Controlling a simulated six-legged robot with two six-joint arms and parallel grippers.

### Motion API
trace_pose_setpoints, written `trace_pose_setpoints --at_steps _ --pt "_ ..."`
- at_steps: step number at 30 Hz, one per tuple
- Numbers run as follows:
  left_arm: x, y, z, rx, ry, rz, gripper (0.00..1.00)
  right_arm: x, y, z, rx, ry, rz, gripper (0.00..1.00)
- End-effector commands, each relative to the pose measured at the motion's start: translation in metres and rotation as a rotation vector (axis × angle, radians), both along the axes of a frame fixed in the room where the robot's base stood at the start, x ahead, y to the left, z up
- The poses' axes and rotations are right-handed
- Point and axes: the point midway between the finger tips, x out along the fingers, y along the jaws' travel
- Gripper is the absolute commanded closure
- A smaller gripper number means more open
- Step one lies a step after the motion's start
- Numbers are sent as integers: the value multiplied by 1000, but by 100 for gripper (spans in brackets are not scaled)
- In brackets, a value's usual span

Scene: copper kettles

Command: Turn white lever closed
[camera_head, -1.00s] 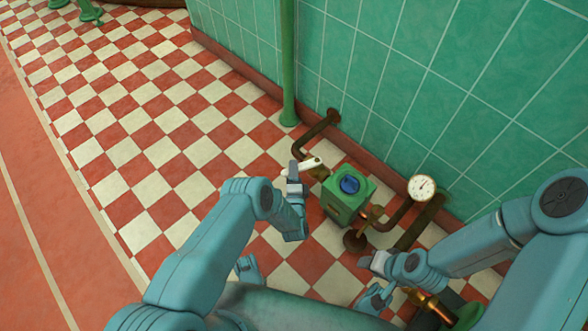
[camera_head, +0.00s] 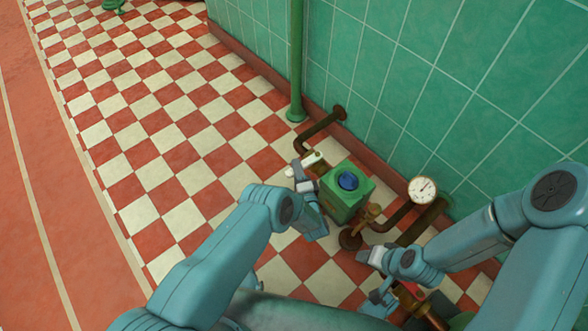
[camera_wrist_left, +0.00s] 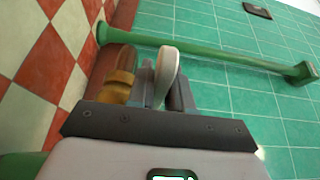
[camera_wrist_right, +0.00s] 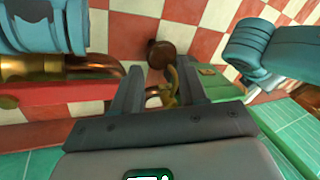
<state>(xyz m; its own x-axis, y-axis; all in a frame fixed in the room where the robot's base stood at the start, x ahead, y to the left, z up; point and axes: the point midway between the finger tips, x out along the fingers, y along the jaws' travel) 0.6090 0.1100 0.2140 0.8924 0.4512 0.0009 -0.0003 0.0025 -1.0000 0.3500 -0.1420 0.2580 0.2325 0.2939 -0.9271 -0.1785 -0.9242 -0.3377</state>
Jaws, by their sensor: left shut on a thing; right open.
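The white lever (camera_head: 312,159) sits on the brown pipe just left of the green box (camera_head: 347,192) with a blue round cap (camera_head: 348,181). My left gripper (camera_head: 301,172) is at the lever. In the left wrist view the white lever (camera_wrist_left: 166,76) stands between the two fingers of my left gripper (camera_wrist_left: 162,88), which is shut on it. A brass fitting (camera_wrist_left: 118,84) is beside the fingers. My right gripper (camera_head: 366,257) is open near the lower pipe. In the right wrist view a brass tap-like part (camera_wrist_right: 172,86) shows between the fingers of my right gripper (camera_wrist_right: 160,92), apparently beyond them.
A round white gauge (camera_head: 423,190) stands right of the box, near the green tiled wall (camera_head: 450,80). A green vertical pipe (camera_head: 296,60) meets the floor behind the lever. The checkered floor (camera_head: 170,150) to the left is clear.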

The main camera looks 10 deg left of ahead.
Motion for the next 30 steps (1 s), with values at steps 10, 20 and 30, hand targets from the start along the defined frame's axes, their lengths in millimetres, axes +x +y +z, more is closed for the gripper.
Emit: trace_pose_setpoints --at_steps 10,20,30 --pt "0 -3 0 -1 -1 56 100 2 0 -2 -1 -5 -1 57" --pt "-1 -3 0 0 1 68 100 2 0 -2 -1 -6 -1 57" --pt "-1 -3 0 -2 1 69 60 2 0 -2 -1 -6 -1 57"
